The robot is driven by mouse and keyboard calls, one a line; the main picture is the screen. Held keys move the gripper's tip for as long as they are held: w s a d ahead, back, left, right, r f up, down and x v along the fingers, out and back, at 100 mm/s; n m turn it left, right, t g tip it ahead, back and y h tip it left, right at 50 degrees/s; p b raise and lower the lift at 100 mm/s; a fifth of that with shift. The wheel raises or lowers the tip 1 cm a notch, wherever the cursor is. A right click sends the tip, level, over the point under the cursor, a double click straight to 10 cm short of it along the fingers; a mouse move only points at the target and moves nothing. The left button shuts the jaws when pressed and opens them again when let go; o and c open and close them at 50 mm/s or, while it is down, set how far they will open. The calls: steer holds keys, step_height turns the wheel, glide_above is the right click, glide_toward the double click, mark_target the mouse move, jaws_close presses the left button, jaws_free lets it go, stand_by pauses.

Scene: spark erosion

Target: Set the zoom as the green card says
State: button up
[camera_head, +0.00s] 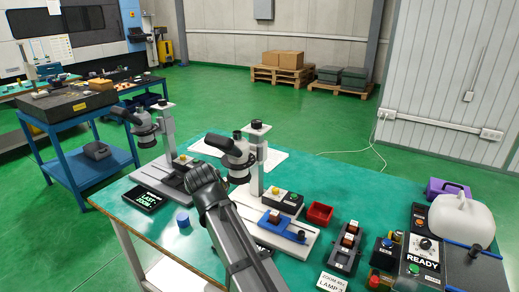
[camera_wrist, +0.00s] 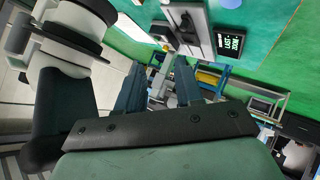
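Two stereo microscopes stand on the green bench: one at left (camera_head: 146,124), one nearer the middle (camera_head: 238,152). My gripper (camera_head: 203,176) is just in front and left of the middle one's head; contact cannot be told. In the wrist view, my gripper (camera_wrist: 158,85) has its fingers apart with nothing between them. A microscope's white and black head (camera_wrist: 68,55) fills the left of that view. A black card with green "LAST ZOOM" text (camera_head: 143,198) lies front left; it also shows in the wrist view (camera_wrist: 230,40). A white card (camera_head: 332,283) seems to read "ZOOM" and "LAMP 2".
A blue cap-like cylinder (camera_head: 183,220) stands front left. My arm hides part of the front middle.

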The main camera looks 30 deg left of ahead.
mark_target(260, 148)
steer(key=w+d+r+m+t+y, duration=0.1)
steer(key=w+d+r+m, duration=0.3)
steer(key=w+d, duration=0.25)
steer(key=w+d+r+m+t, duration=0.1)
steer(key=w+d+r+m, duration=0.3)
steer(key=w+d, duration=0.3)
steer(key=x, duration=1.2)
steer(key=shift+w+d, duration=0.2)
steer(key=shift+w, duration=0.2)
steer(key=shift+c, duration=0.5)
jaws_close()
